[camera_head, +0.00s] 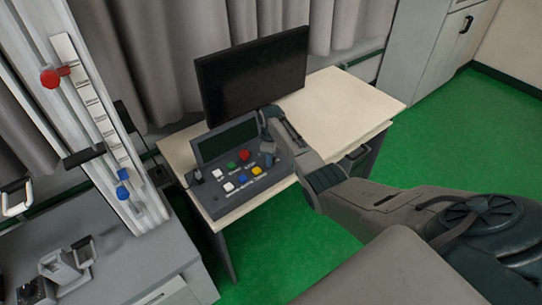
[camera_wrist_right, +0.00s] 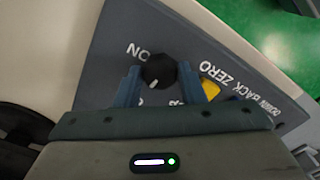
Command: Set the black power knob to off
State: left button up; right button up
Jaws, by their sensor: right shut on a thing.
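The black power knob (camera_wrist_right: 158,70) sits on the grey control console, between the two blue fingers of my right gripper (camera_wrist_right: 164,78). The fingers are shut on its sides. A white mark on the knob points down and slightly left in the right wrist view. The ON label (camera_wrist_right: 137,52) is to its upper left; another label below it is mostly hidden by the gripper. In the head view my right gripper (camera_head: 270,132) is at the right end of the console (camera_head: 215,205) and hides the knob. My left gripper is not in view.
The console has a dark display (camera_head: 226,140) and several coloured buttons, including a red one (camera_head: 244,155) and a yellow one (camera_head: 257,170). A black monitor (camera_head: 250,75) stands behind on the desk (camera_head: 340,100). The drop tower (camera_head: 95,110) stands at left.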

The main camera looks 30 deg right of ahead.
jog(key=shift+w+r+n, duration=0.1)
jog(key=shift+n, duration=0.8)
jog(key=o, duration=1)
notch_tip(320, 180, up, 11)
jog(key=b, duration=0.2)
jog(key=shift+f, duration=0.2)
